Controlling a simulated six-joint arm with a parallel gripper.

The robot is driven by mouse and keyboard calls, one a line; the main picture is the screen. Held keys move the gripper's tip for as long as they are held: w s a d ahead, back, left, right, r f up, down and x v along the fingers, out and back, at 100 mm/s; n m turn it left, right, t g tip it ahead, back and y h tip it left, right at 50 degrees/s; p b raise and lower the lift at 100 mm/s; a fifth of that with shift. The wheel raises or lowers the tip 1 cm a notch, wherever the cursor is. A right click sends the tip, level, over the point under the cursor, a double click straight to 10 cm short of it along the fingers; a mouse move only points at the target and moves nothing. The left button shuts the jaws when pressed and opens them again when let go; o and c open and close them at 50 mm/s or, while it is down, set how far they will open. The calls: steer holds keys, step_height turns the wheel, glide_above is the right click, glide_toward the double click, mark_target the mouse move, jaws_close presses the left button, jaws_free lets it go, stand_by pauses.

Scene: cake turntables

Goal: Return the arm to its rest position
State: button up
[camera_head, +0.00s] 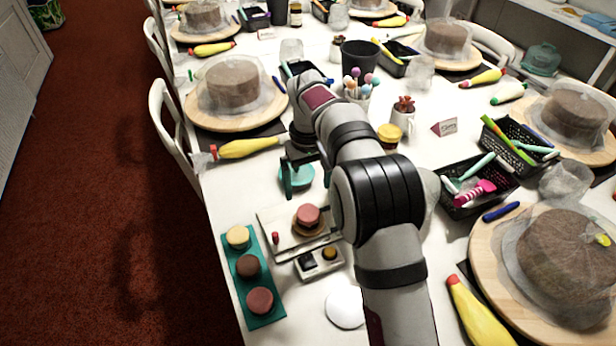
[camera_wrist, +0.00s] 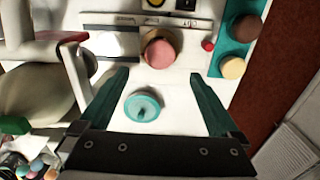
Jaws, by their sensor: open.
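My gripper (camera_wrist: 160,105) is open and empty, with its two green fingers spread wide in the wrist view. In the head view my gripper (camera_head: 297,178) hangs over the table at the left of centre, partly hidden by my own arm. A teal round piece with a knob (camera_wrist: 142,106) lies on the white table between the fingers in the wrist view, below them. It also shows beside the gripper in the head view (camera_head: 302,174). A pink-red macaron-like piece (camera_head: 307,214) sits on a brown disc on a kitchen scale-like plate (camera_head: 275,220).
A teal tray (camera_head: 253,290) holds three round pieces at the table's left edge. A small panel with a black and a yellow button (camera_head: 320,262) and a white disc (camera_head: 346,307) are near. Covered cakes on wooden turntables (camera_head: 482,235), dark baskets (camera_head: 470,200) and piping bags (camera_head: 248,147) crowd the table.

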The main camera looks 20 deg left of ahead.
steer(key=shift+r, duration=1.75)
steer(key=s+d+r+m, duration=0.3)
steer(key=d+r, duration=0.1)
steer(key=d, duration=0.2)
steer(key=s+d+r+m, duration=0.2)
steer(key=s+d+r, duration=0.15)
steer(key=d, duration=0.25)
steer(key=s+d+f+m+y, duration=0.1)
steer(key=s+d+m, duration=0.3)
steer(key=s, duration=0.7)
steer(key=s+d+f+m, duration=0.2)
steer(key=s+d+m, duration=0.2)
steer(key=s+d, duration=0.4)
steer(key=s, duration=0.3)
steer(key=shift+s+d+f+m+y, duration=0.2)
steer(key=shift+d+m+y, duration=0.1)
steer(key=shift+d+y, duration=0.1)
